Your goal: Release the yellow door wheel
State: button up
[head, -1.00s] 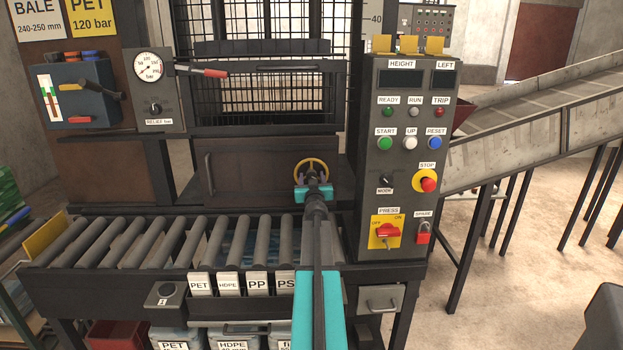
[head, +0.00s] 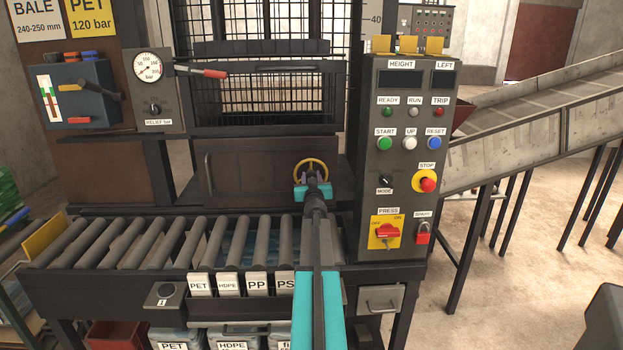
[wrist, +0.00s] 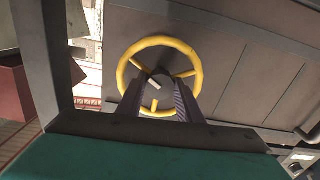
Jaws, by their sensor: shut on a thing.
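The yellow door wheel (head: 311,167) is mounted on the dark lower door (head: 240,172) of the press, at the door's right side. In the wrist view the wheel (wrist: 131,60) shows as a yellow ring with spokes, near the top middle. My gripper (head: 313,184) reaches up from below, in front of the wheel. The fingers cover that part of the rim.
A roller conveyor (head: 150,242) lies below the door, under my arm. The control panel (head: 408,150) with its buttons and red press switch (head: 388,232) stands close on the right.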

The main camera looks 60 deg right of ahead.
jog(key=shift+n, duration=0.4)
jog(key=n, duration=1)
jog(key=shift+n, duration=0.4)
jog(key=n, duration=1.2)
jog(key=shift+b, duration=0.35)
jog(key=o, duration=1)
jog(key=shift+o, duration=0.2)
